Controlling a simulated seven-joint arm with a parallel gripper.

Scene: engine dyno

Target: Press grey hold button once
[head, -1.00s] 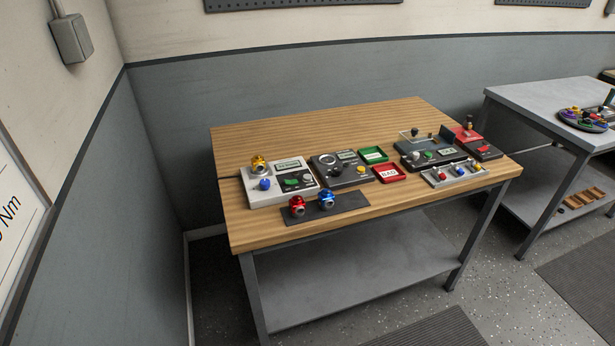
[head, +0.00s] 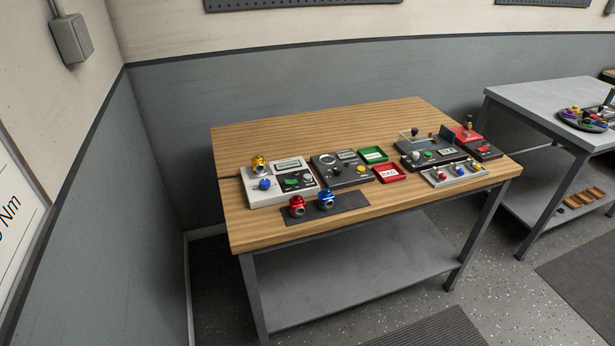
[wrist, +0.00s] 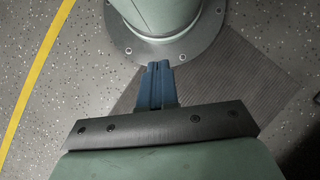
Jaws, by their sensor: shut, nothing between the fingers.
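My gripper (wrist: 158,70) shows only in the wrist view, with its two blue fingers together and empty. It points over the floor beside my own base, and no control panel is in that view. In the head view, a light grey control box (head: 256,197) sits at the left of the wooden table. It carries a display, a blue knob (head: 264,184), a green control (head: 291,183) and a small grey button (head: 307,177) at its right. A dark box (head: 350,182) beside it has another grey round control (head: 335,170). Labels are too small to read, so I cannot tell which is hold.
A gold part (head: 259,163) is at the light box's back left corner. Red (head: 297,206) and blue (head: 326,199) parts stand on a dark mat in front. Green (head: 373,154) and red (head: 389,172) trays and more devices lie rightward. The wooden table's (head: 245,233) front left is bare.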

